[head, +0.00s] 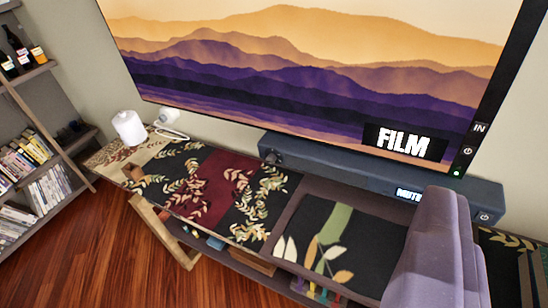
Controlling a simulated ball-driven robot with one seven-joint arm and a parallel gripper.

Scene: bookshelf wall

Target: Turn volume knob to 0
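A long dark blue-grey soundbar (335,174) stands on the cabinet below the television. A small dark round knob (271,157) shows on its left end; its pointer is too small to read. A lit display (410,194) on the soundbar's front is partly hidden and seems to begin with "MUTE". A power button (484,217) is at its right end. My gripper (440,245) seems to be the grey-purple shape at the lower right, in front of the soundbar's right part and well apart from the knob. Its fingers cannot be made out.
The television (300,60) shows "FILM", with buttons on its right edge. The patterned cabinet (200,180) has a white round object (129,127) on its left. A bookshelf (30,90) with bottles and books stands at the left. The wooden floor (100,250) is clear at lower left.

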